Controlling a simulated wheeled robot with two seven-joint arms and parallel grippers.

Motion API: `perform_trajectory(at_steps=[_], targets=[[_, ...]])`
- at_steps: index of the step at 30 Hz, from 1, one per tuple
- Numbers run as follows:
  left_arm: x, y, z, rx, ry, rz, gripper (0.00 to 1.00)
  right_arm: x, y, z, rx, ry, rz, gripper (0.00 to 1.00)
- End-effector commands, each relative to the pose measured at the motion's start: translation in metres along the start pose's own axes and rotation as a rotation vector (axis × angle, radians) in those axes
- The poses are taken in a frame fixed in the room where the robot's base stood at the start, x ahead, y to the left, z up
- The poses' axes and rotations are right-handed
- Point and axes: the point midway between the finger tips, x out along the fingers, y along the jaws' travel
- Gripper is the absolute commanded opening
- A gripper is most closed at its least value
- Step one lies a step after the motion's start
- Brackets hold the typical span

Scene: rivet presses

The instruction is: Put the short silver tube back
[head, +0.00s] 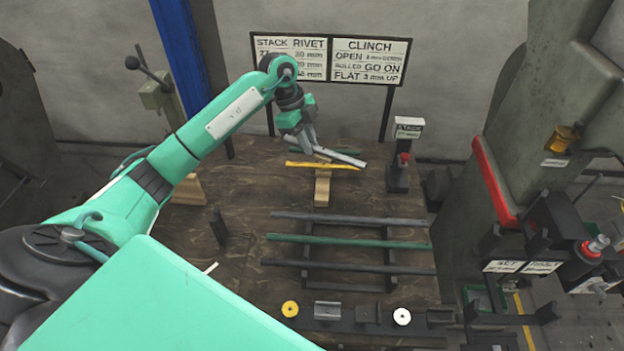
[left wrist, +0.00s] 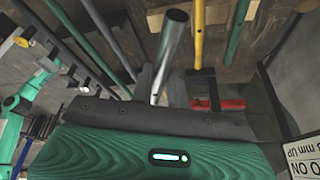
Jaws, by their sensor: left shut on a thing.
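My left gripper (head: 311,146) is shut on a short silver tube (head: 343,157) near the back of the wooden table. The tube sticks out to the right of the fingers, over or just behind a yellow tube (head: 335,166). In the left wrist view the silver tube (left wrist: 172,42) stands out from between the fingers (left wrist: 157,88), with its open end showing. A short green tube (head: 348,151) lies behind it, partly hidden. The yellow and green tubes lie across a wooden support (head: 322,188). I cannot tell whether the silver tube touches the support. My right gripper is out of view.
Long grey and green tubes (head: 350,241) lie on a dark rack in front. A small post with a sign (head: 408,128) stands right of the support. Signboards (head: 370,60) stand behind. A large press with a red bar (head: 492,180) is at the right.

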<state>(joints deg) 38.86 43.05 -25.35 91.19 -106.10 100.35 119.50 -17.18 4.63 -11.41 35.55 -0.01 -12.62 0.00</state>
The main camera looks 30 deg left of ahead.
Motion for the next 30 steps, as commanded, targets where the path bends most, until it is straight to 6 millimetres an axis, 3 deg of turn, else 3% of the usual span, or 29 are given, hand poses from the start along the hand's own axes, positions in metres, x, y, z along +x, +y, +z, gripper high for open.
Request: perform_trajectory(at_steps=[6,10,17,25,30], targets=[[0.054,0.001,0.021,-0.001,0.002,0.005,0.00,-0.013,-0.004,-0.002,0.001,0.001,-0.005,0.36],[0.077,0.001,0.031,0.000,0.002,0.003,0.00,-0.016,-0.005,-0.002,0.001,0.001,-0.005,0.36],[0.093,0.000,0.038,0.001,0.001,0.001,0.00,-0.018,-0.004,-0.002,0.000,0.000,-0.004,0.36],[0.127,0.000,0.052,0.000,0.002,0.003,0.00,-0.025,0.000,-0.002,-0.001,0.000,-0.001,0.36],[0.130,0.000,0.053,0.002,0.000,0.000,0.00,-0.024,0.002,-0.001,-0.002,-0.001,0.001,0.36]])
